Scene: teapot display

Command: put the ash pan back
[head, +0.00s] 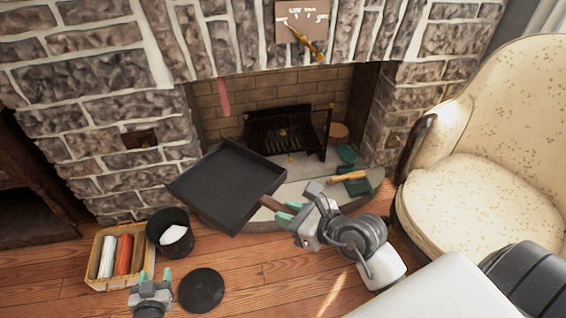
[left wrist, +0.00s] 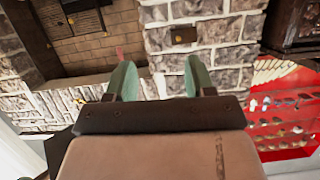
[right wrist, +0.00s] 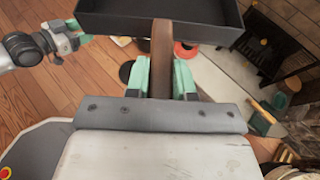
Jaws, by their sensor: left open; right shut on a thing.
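The ash pan (head: 226,187) is a black, shallow, square tray with a brown handle (right wrist: 161,60). My right gripper (head: 286,213) is shut on the handle. The pan is held up in front of the fireplace, tilted in the head view, and its inside looks empty. In the right wrist view the pan (right wrist: 160,24) extends beyond the green fingertips (right wrist: 172,78). My left gripper (head: 154,277) is open and empty, low at the left near the basket. The fireplace (head: 270,95) holds a black grate (head: 284,130); the pan covers part of the hearth.
A wicker basket (head: 97,246) with rolls and a black bucket (head: 166,218) with white contents stand at the left. A black disc (head: 201,290) lies on the floor. A yellow-handled brush (head: 347,177) and green dustpan (head: 358,187) lie on the hearth. An armchair (head: 490,185) stands right.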

